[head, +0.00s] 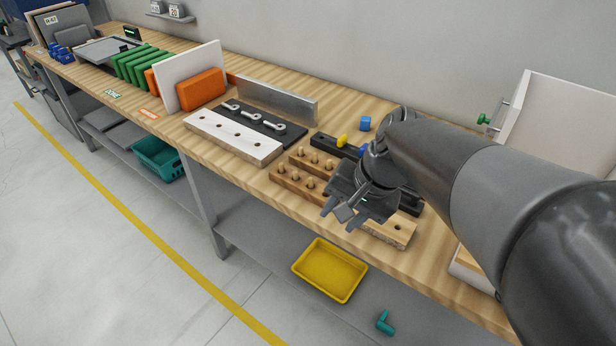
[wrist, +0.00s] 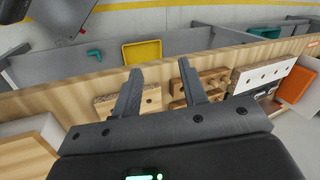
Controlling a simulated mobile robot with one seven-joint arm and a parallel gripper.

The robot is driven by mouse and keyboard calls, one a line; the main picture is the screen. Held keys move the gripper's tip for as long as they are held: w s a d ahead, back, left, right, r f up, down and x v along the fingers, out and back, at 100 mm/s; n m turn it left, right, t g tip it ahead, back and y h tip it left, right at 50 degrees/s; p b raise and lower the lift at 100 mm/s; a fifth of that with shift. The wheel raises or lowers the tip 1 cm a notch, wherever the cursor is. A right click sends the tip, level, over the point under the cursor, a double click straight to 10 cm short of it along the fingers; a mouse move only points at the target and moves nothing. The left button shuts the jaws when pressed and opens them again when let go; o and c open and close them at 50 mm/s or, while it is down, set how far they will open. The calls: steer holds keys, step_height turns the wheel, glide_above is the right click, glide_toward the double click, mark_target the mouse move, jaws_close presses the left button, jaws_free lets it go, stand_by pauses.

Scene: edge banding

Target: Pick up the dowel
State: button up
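Several light wooden dowels (head: 295,180) stand upright in brown wooden racks (head: 288,173) on the bench. In the wrist view the racks (wrist: 208,84) show right of my fingers, and single dowels are hard to make out. My gripper (head: 341,212) is above the bench's front part, just right of the racks. In the wrist view my gripper (wrist: 157,78) has its two fingers spread apart with nothing between them. A pale wood block (head: 393,231) with holes lies below and right of my gripper, partly hidden by it.
A white drilled board (head: 235,138) and a black tray with metal parts (head: 262,124) lie left of the racks. A yellow bin (head: 330,270) is below the bench's front edge.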

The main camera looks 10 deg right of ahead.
steer(key=w+f+m+y, duration=0.4)
steer(key=w+m+y, duration=0.1)
steer(key=w+m, duration=0.35)
steer(key=m+t+y, duration=0.3)
steer(key=m+t, duration=0.1)
steer(key=m, duration=0.5)
glide_toward(311, 179)
steer(key=shift+w+d+f+n, duration=0.1)
steer(key=shift+d+f+n, duration=0.2)
steer(key=shift+d, duration=0.2)
steer(key=shift+w+a+f+y, duration=0.2)
steer(key=shift+y, duration=0.1)
steer(key=x, duration=0.4)
steer(key=shift+w+a+f, duration=0.1)
steer(key=shift+a+f, duration=0.05)
steer(key=shift+a, duration=0.1)
steer(key=x, duration=0.5)
steer(key=shift+a, duration=0.4)
jaws_close()
